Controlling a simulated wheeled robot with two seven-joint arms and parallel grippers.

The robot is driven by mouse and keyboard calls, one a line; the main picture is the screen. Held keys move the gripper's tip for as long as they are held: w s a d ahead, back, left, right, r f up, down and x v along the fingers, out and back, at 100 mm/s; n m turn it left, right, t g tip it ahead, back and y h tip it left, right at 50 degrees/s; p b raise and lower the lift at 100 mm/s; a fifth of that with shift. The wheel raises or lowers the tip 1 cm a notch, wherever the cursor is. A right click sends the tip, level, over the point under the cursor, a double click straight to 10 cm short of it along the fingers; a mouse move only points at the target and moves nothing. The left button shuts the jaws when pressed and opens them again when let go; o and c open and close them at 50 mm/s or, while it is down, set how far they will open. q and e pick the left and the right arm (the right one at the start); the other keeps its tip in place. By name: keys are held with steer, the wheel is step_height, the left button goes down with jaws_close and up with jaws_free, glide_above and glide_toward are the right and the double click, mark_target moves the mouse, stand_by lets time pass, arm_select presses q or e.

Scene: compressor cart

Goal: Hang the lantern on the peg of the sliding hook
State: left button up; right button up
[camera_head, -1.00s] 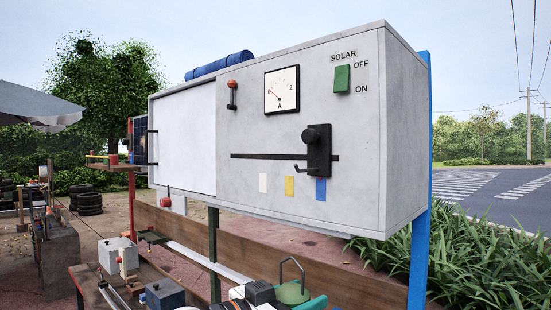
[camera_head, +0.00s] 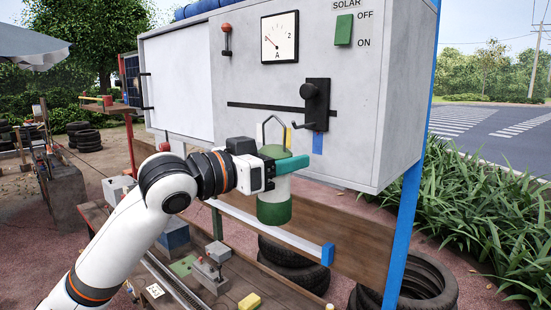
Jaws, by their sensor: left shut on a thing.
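The lantern (camera_head: 274,211) has a green base, a paler upper body, a green top and a thin bent wire handle (camera_head: 271,128). My left gripper (camera_head: 284,165), with teal fingers, is shut on its upper part and holds it upright in front of the cabinet. The black sliding hook (camera_head: 317,104) sits near the right end of a dark horizontal slot, above the blue mark. Its peg (camera_head: 298,124) sticks out to the lower left and is bare. The wire handle's top is just left of the peg in the picture; the gap in depth is unclear. My right gripper is out of view.
The grey cabinet (camera_head: 386,100) carries a gauge (camera_head: 280,37), a green switch (camera_head: 344,29) and a red-knobbed lever (camera_head: 226,38). A blue post (camera_head: 408,235) stands at its right. Below are a wooden board (camera_head: 350,238), tyres (camera_head: 418,280) and a cluttered bench.

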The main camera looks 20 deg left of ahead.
mark_target(322, 158)
arm_select(q)
steer(key=shift+x, duration=1)
steer(key=shift+w+d+f, duration=0.1)
steer(key=shift+w+d, duration=0.15)
steer(key=shift+w, duration=0.7)
steer(key=shift+w+d+f, duration=0.1)
steer(key=shift+w+d, duration=0.15)
steer(key=shift+w, duration=0.75)
steer(key=shift+w+d+f, duration=0.2)
steer(key=shift+w+f, duration=0.2)
steer(key=shift+w, duration=0.15)
steer(key=shift+w+f, duration=0.2)
steer(key=shift+f, duration=0.15)
steer(key=shift+d, duration=0.1)
steer(key=o, duration=1.7)
steer(key=shift+f, duration=0.15)
